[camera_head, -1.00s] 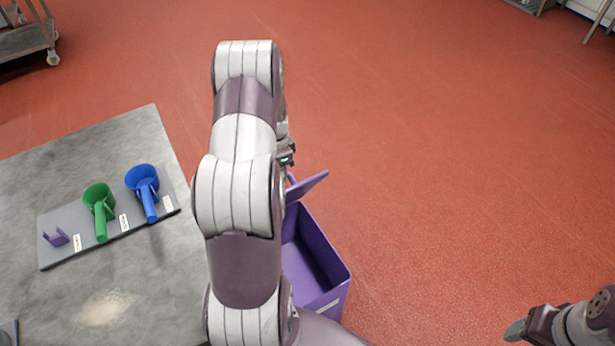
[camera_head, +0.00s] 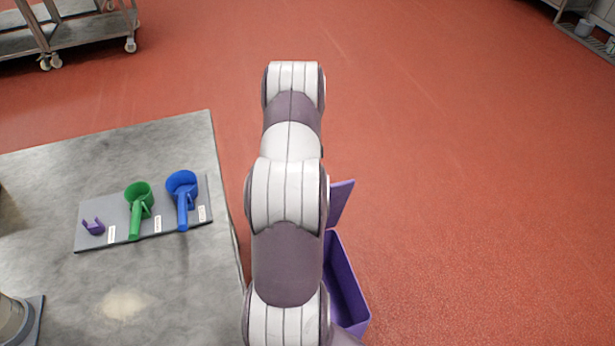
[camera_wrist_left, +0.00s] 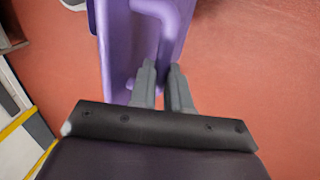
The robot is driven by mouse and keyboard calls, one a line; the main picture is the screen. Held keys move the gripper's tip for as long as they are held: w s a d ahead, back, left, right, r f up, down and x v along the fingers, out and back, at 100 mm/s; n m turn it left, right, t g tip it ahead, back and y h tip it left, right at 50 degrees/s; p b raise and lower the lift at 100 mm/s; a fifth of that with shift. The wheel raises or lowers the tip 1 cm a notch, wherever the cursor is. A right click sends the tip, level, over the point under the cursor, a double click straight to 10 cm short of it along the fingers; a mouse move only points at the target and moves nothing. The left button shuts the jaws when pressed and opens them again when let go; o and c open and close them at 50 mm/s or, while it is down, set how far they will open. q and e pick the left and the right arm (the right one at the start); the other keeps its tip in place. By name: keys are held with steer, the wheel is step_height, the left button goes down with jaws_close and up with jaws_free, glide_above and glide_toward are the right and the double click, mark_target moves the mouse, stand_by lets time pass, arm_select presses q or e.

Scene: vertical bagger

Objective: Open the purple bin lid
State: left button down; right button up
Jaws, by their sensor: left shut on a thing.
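The purple bin (camera_head: 347,285) stands on the floor right of the table, partly hidden by my left arm. Its interior shows beside the arm. The purple lid (camera_head: 341,200) is raised and tilted at the bin's far end; it fills the top of the left wrist view (camera_wrist_left: 115,45). My left gripper (camera_wrist_left: 163,75) is shut on the lid's purple handle (camera_wrist_left: 172,30). The arm hides that gripper in the head view. My right gripper is out of view.
A metal table (camera_head: 60,290) stands at left with a grey board (camera_head: 150,224). On it are a green scoop (camera_head: 137,205), a blue scoop (camera_head: 183,195) and a purple holder (camera_head: 93,226). A wheeled cart (camera_head: 95,35) is at the back left. The red floor at right is clear.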

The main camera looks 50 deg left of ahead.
arm_select(q)
steer(key=c, duration=1.2)
jaws_free()
steer(key=shift+s+d+f, duration=0.1)
steer(key=shift+f, duration=0.25)
steer(key=shift+o, duration=0.5)
steer(key=shift+w+a+f, duration=0.1)
steer(key=shift+w+a, duration=0.1)
steer(key=shift+a, duration=0.05)
steer(key=shift+r, duration=0.6)
step_height(320, 180, up, 11)
steer(key=w+a+p, duration=0.1)
steer(key=a+p, duration=0.1)
steer(key=p, duration=0.8)
steer(key=shift+a+r+p, duration=0.15)
steer(key=shift+p, duration=0.15)
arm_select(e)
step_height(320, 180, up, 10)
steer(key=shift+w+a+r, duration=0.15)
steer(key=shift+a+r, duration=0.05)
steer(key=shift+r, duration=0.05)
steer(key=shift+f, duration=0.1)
